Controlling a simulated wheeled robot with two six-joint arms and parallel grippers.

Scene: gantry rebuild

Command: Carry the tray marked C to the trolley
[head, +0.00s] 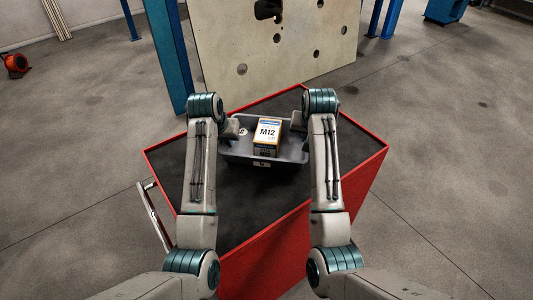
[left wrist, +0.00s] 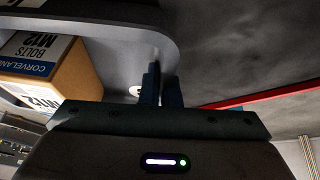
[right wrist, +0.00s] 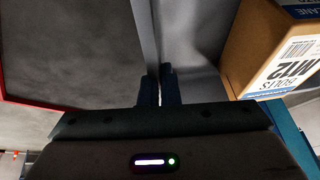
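A grey tray (head: 290,151) is over the dark top of the red trolley (head: 345,206). It looks level; I cannot tell whether it rests on the top or hangs just above. A small label is on its front wall, too small to read. My left gripper (head: 231,128) is at the tray's left wall; in the left wrist view its fingers (left wrist: 161,88) are closed on that wall. My right gripper (head: 298,123) is at the right wall; in the right wrist view its fingers (right wrist: 160,88) are closed on it.
A cardboard box marked M12 (head: 268,138) stands inside the tray. A blue post (head: 168,55) and a pale panel with holes (head: 275,45) stand behind the trolley. The trolley's handle (head: 154,214) is at its left. An orange cable reel (head: 16,65) is far left. Floor at right is clear.

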